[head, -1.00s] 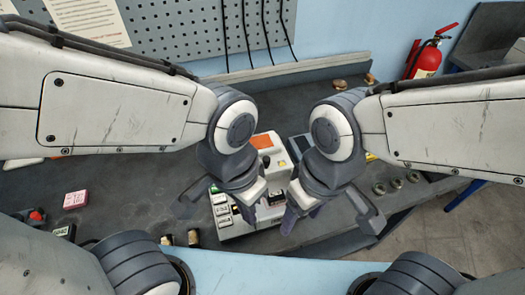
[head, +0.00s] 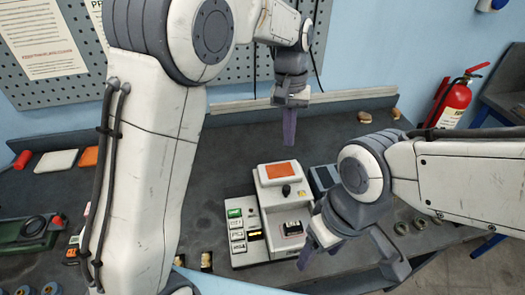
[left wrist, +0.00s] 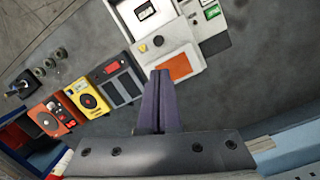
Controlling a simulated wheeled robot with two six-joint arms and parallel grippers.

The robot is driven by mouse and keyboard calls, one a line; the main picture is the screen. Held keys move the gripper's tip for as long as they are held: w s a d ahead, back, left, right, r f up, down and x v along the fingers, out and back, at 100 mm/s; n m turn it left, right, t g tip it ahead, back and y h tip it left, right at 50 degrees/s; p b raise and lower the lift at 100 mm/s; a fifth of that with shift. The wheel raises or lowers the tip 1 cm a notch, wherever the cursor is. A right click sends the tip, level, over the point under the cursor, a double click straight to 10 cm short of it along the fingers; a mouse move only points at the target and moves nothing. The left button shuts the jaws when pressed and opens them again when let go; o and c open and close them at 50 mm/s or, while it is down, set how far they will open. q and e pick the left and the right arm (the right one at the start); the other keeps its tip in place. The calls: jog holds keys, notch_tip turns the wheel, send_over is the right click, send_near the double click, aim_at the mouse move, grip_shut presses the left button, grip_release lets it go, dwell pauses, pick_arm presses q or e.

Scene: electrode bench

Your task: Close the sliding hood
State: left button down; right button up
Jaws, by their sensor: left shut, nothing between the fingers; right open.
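The bench device is a white unit with a hood (head: 287,190) bearing an orange panel and a dark knob. A recess with a dark part shows in front of it. My left gripper (head: 289,140) is shut and empty, pointing down behind the device's far end. In the left wrist view its closed fingers (left wrist: 160,100) appear just beyond the orange panel end of the hood (left wrist: 185,55); I cannot tell whether they touch it. My right gripper (head: 318,245) is open beside the device's front right corner, partly hiding it.
A button panel (head: 242,235) flanks the device on the left. In the left wrist view, a dark grey box (left wrist: 118,82), a yellow box (left wrist: 85,95) and an orange-red box (left wrist: 48,118) stand nearby. A pegboard wall (head: 235,75) rises behind the bench.

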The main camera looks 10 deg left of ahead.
pick_arm(q)
jog(key=w+a+f+n+g, duration=0.1)
jog(key=w+a+f+n, duration=0.5)
jog(key=w+a, duration=0.6)
jog(key=s+d+f+m+p, duration=0.1)
jog(key=s+d+f+p, duration=0.2)
jog(key=f, duration=0.7)
jog(key=shift+s+d+p, duration=0.2)
jog(key=shift+s+p, duration=0.6)
jog(key=shift+s, duration=0.25)
jog(key=shift+f, duration=0.1)
